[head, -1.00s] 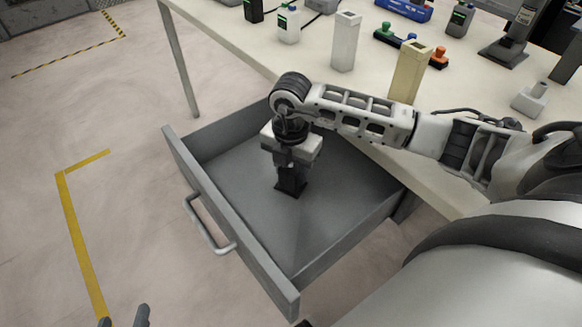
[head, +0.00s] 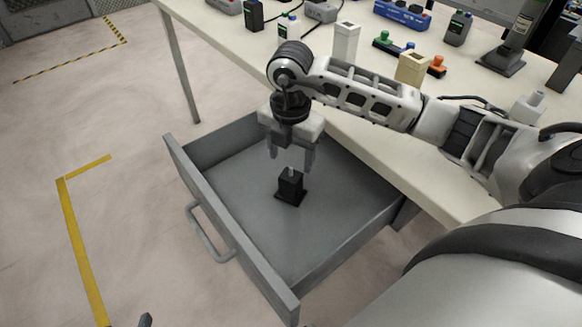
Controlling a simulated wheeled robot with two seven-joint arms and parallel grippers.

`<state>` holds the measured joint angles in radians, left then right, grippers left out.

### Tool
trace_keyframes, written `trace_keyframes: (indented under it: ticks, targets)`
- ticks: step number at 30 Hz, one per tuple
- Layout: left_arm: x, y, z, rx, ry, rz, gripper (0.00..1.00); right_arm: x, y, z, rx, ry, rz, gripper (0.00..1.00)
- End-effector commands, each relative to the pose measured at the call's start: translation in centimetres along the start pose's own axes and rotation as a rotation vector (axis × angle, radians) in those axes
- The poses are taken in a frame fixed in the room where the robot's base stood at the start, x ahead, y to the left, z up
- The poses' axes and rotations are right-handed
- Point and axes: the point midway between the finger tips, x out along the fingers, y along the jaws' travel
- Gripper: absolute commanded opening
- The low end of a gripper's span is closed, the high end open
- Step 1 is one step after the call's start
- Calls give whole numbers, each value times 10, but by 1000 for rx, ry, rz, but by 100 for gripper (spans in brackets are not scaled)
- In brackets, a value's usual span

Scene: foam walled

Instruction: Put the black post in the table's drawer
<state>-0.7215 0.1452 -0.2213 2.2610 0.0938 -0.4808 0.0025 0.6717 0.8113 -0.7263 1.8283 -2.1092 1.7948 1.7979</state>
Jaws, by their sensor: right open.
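The black post (head: 290,188) stands upright on the floor of the open grey drawer (head: 236,186), on a square black base. My right gripper (head: 290,156) is above the post with its fingers pointing down. Its fingers are spread apart and empty, clear of the post's top. The drawer is pulled out from under the pale table (head: 372,140). Of my left gripper only a dark tip (head: 145,320) shows at the bottom edge, so its jaws cannot be judged.
A white post (head: 346,42) and a cream post (head: 411,68) stand on the table near my right forearm. Bottles, a blue box (head: 403,14) and a monitor stand (head: 503,60) are farther back. The drawer floor around the black post is bare.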

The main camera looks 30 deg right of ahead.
Motion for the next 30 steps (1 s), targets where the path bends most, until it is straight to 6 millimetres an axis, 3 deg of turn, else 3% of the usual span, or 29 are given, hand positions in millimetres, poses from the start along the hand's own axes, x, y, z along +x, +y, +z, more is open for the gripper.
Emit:
trace_keyframes:
  ticks: [3, 9, 27, 30]
  targets:
    - [-1, 0, -5, 0, 5, -1, 51, -25, 0, 0, -1, -2, 2, 62]
    - [0, -1, -8, 1, 11, -2, 51, -46, 0, 0, 0, -1, 0, 62]
    - [0, -1, -7, -4, 7, -4, 51, -49, 0, 0, 0, 0, -1, 62]
    - [-4, 0, -13, -3, 5, -5, 51, -58, 0, 0, 0, 0, -1, 62]
